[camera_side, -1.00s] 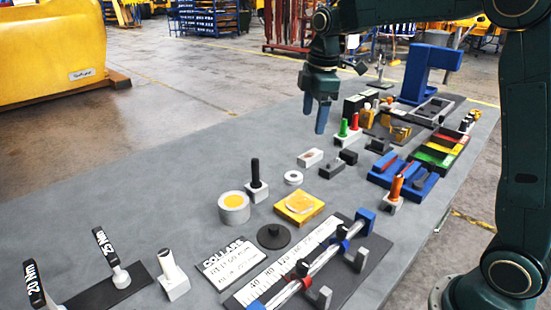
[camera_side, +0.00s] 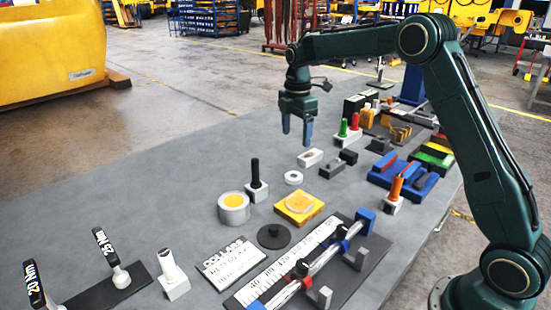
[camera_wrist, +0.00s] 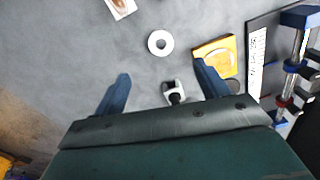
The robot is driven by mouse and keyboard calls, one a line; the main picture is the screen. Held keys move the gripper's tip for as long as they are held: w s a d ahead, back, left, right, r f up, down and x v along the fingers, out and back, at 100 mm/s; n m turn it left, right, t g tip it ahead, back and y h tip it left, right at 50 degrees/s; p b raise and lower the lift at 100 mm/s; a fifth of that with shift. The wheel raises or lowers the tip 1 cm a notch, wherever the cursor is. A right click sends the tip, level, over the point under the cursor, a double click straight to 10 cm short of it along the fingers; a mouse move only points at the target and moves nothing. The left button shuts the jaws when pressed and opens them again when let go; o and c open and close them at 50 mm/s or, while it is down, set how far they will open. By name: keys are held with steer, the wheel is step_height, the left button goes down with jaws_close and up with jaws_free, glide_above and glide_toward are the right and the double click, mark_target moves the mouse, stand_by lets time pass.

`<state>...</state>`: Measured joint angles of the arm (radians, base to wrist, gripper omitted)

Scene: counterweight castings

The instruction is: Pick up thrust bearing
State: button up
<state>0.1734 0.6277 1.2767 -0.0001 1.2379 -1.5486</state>
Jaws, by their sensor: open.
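A small white ring with a dark hole, which looks like the thrust bearing (camera_side: 293,177), lies flat on the grey table. It also shows in the wrist view (camera_wrist: 151,43), beyond the fingertips and near the line midway between them. My gripper (camera_side: 297,138) points down with its blue fingers apart and nothing between them. It hangs above the table, clear of the ring. In the wrist view the open fingers (camera_wrist: 162,76) frame the space just short of the ring.
A black post on a white block (camera_side: 257,182) stands left of the ring. A yellow tray (camera_side: 292,216) lies in front, and a white block (camera_side: 310,157) behind. A grey cup with yellow inside (camera_side: 233,214) is nearby. Bare table lies to the left.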

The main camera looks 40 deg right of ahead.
glide_above(294, 175)
steer(key=shift+f, duration=3.95)
steer(key=shift+f, duration=0.1)
steer(key=shift+s+a+f, duration=0.1)
steer(key=shift+f, duration=2.4)
steer(key=c, duration=1.2)
steer(key=shift+r, duration=0.2)
step_height(294, 175, up, 20)
steer(key=shift+f, duration=0.15)
